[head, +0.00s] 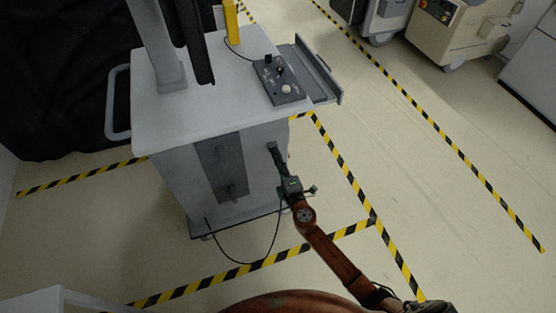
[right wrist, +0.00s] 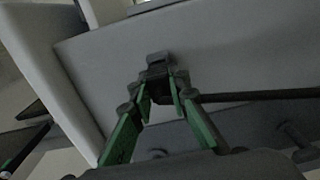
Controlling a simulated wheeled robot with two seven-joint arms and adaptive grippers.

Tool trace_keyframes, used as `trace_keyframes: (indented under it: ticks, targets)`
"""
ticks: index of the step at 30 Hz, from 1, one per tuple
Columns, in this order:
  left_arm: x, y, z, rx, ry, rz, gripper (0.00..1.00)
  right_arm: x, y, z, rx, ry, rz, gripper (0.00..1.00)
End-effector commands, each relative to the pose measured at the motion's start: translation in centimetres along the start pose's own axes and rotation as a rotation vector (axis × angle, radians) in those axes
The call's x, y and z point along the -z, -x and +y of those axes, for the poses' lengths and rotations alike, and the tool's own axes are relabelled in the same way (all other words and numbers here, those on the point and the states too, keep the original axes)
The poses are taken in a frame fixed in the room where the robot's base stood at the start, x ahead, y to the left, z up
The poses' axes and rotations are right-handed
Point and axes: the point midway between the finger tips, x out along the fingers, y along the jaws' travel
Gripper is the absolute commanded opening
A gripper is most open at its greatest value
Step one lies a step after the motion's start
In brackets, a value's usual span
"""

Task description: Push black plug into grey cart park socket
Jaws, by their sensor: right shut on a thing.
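The grey cart (head: 175,180) stands in front of me with its side panel facing me. My right gripper (head: 277,160) reaches that panel near its right edge. In the right wrist view its green fingers (right wrist: 161,97) are shut on the black plug (right wrist: 157,86). A small dark grey block, apparently the park socket (right wrist: 158,59), sits on the panel right at the plug's front end. Whether the plug is inside it or only against it I cannot tell. A black cable (head: 240,263) hangs in a loop below the cart's edge. My left gripper is not in view.
A dark grey plate (head: 212,158) with a protruding fitting is on the same panel, left of the gripper. A control box (head: 278,80) lies on the cart top. Yellow-black floor tape (head: 345,175) surrounds the cart. Other carts (head: 455,35) stand at the back right; the floor between is clear.

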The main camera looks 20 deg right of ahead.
Motion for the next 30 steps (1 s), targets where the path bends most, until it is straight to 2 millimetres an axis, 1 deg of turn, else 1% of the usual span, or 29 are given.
trace_keyframes:
  ticks: [14,15,21,23,30]
  targets:
    - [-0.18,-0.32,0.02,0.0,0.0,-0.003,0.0,0.01,-1.15,0.01,0.0,0.0,0.0,0.0]
    - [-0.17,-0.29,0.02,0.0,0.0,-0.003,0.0,0.0,-1.11,0.02,0.0,0.0,0.0,0.18]
    - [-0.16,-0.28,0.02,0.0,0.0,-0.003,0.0,-0.01,-1.09,0.03,0.0,0.0,0.0,0.32]
    - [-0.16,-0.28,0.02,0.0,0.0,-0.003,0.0,-0.01,-1.08,0.02,0.0,0.0,0.0,0.36]
    - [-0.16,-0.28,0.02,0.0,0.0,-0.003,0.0,-0.02,-1.05,-0.02,0.0,0.0,0.0,0.36]
